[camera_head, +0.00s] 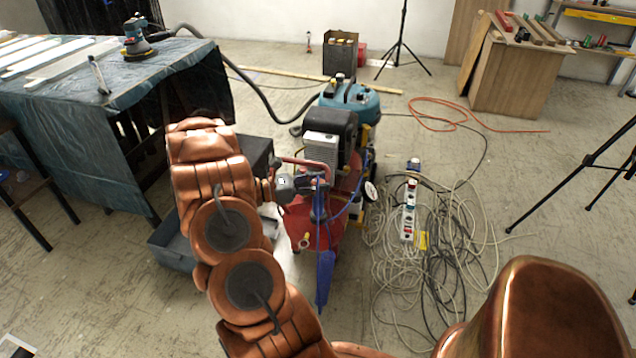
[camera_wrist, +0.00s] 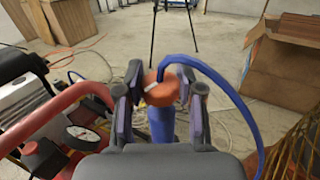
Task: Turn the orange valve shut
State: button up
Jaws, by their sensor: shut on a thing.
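The orange valve (camera_wrist: 163,93) is a round knob with a pale mark on it, in the middle of the wrist view, above a blue upright body (camera_wrist: 161,124). My gripper (camera_wrist: 160,84) has one dark finger on each side of the knob and is shut on it. In the head view my gripper (camera_head: 318,183) reaches from the left to the front of the red compressor (camera_head: 302,222). The valve is too small and covered there to make out clearly.
A red tube handle (camera_wrist: 68,98) runs close left of my gripper, and a blue hose (camera_wrist: 222,82) loops on its right. Tangled cables (camera_head: 445,245) cover the floor right of the compressor. A covered table (camera_head: 130,85) stands at left, and a tripod (camera_head: 590,160) at right.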

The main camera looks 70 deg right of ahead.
jog(key=shift+c, duration=1.4)
jog(key=shift+n+t+h, duration=0.3)
jog(key=shift+h, duration=0.1)
jog(key=shift+w+f+n+t+h+b, duration=0.1)
jog(key=shift+n+t+h+b, duration=0.35)
jog(key=shift+n+t+h, duration=0.85)
jog(key=shift+t+h, duration=0.1)
jog(key=shift+t, duration=0.1)
jog(key=o, duration=1.2)
